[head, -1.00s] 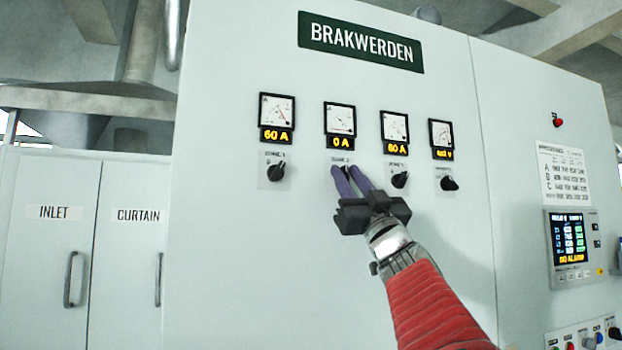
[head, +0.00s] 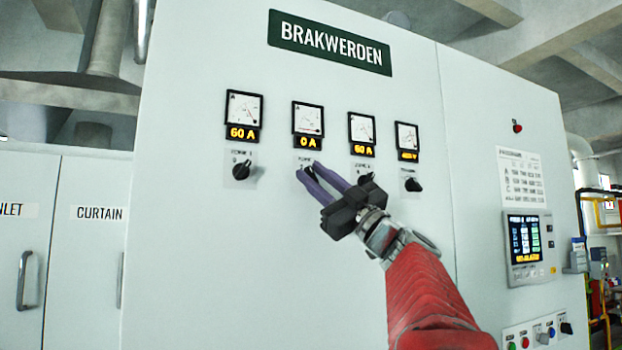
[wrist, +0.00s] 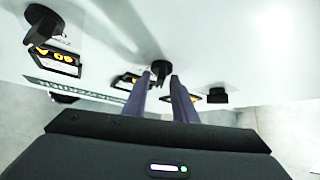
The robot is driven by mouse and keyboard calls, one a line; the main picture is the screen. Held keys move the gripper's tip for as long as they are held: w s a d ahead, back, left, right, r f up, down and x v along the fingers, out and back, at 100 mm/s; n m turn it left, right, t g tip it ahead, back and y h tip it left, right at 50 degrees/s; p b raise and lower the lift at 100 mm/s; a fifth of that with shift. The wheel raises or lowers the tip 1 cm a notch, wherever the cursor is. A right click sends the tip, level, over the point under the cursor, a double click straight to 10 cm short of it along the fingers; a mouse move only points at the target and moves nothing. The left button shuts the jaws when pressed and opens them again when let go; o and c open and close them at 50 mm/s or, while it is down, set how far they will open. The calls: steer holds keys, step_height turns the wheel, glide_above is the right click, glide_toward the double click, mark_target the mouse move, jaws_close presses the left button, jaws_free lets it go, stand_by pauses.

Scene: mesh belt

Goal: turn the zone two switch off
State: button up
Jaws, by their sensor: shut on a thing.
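The zone two switch (wrist: 160,69) is a black knob on the pale cabinet front. In the wrist view it sits between the two purple fingertips of my gripper (wrist: 160,80), which are shut on it. In the head view my gripper (head: 309,170) reaches the panel just under the zone two label, and its fingers mostly hide the knob. The knob's exact pointer angle cannot be made out. The zone two meter (head: 308,118) above has a display (head: 307,142) reading 0 A.
The zone one knob (head: 241,170) is to the left, under a 60 A display. A knob (head: 365,179) close on the right is partly hidden by my gripper; another black knob (head: 412,185) lies farther right. A screen panel (head: 525,240) and lower buttons are at the right.

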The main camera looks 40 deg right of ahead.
steer(key=shift+n+y, duration=0.4)
steer(key=shift+n, duration=0.2)
steer(key=o, duration=0.6)
steer(key=shift+a, duration=0.1)
steer(key=shift+o, duration=0.2)
steer(key=v, duration=1.4)
steer(key=shift+r, duration=0.2)
